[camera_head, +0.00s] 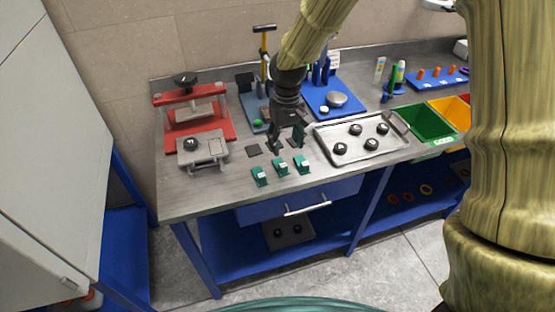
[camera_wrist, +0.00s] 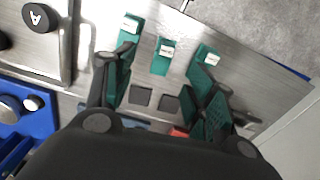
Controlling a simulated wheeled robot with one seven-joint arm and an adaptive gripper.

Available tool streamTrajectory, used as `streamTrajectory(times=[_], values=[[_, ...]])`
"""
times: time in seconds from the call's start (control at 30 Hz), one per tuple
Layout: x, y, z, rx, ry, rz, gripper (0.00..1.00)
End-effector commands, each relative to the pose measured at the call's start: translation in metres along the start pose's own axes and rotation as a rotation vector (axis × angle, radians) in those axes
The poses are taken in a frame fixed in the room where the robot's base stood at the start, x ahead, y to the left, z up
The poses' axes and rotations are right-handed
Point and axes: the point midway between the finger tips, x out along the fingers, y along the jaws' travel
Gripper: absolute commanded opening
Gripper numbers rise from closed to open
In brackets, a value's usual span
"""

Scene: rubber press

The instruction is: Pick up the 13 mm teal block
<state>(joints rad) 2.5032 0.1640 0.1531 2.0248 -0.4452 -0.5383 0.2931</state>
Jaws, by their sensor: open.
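Three small teal blocks with white labels stand in a row near the front edge of the bench: left (camera_head: 260,177), middle (camera_head: 281,168) and right (camera_head: 302,165). The label sizes are too small to read, so I cannot tell which is 13 mm. In the wrist view, turned about, the row shows as the right block (camera_wrist: 127,36), middle block (camera_wrist: 162,66) and left block (camera_wrist: 200,75). My gripper (camera_head: 286,148) is open and empty, pointing down just behind the row. In the wrist view my gripper (camera_wrist: 158,80) has its fingers spread on either side of the middle block's line, apart from it.
Dark flat squares (camera_head: 253,150) lie behind the blocks. A metal tray (camera_head: 322,143) with round black-topped pieces stands to the right. A red press (camera_head: 220,130) and a grey mould (camera_head: 205,150) are at the left. Green (camera_head: 425,125) and yellow bins sit far right.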

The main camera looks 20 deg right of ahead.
Motion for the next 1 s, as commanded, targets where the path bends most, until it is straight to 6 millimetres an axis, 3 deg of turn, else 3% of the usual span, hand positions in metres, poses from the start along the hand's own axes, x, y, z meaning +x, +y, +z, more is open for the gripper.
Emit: streamTrajectory(times=[0.4, 0.77, 1.0], values=[[0.044, -0.010, -0.004, -0.016, -0.001, 0.000, 0.55], [0.058, -0.009, -0.005, -0.013, -0.001, 0.000, 0.55], [0.078, -0.010, -0.008, -0.011, -0.002, -0.001, 0.55]])
